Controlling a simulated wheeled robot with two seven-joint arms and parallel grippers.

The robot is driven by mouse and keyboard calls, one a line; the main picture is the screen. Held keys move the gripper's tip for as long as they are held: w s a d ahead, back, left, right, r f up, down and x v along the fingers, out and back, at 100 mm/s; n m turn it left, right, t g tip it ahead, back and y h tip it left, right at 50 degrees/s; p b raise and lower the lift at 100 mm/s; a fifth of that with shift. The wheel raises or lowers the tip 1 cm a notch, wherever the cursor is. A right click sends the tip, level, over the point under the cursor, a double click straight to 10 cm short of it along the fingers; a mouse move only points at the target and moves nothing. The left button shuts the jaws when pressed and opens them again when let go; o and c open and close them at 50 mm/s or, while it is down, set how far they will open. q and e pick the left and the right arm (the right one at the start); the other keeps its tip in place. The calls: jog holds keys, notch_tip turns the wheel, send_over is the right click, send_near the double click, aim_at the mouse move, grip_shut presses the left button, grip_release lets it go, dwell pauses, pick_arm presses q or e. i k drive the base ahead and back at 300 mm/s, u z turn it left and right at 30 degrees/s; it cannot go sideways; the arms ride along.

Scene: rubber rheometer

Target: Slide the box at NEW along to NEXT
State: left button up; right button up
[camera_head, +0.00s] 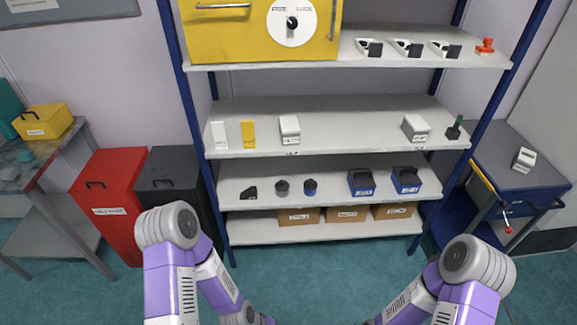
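Two white-grey boxes stand on the middle shelf (345,130) of the rack. One box (290,130) is left of centre, above a small label on the shelf edge. The other box (415,128) is to the right, also above a small shelf-edge label. Both labels are too small to read, so I cannot tell which is NEW and which is NEXT. My two arms come in at the bottom, low in front of the rack and apart from the boxes. Both grippers are below the picture's bottom edge.
The shelf between the two boxes is clear. A yellow cabinet (262,30) sits above. Red (110,200) and black bins (170,180) flank the rack's left.

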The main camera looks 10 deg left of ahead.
aim_at(290, 130)
jog(key=k, duration=0.2)
jog(key=z, duration=0.9)
jog(key=i, duration=1.6)
jog(key=u, duration=0.7)
jog(key=i, duration=0.35)
jog(key=u, duration=0.4)
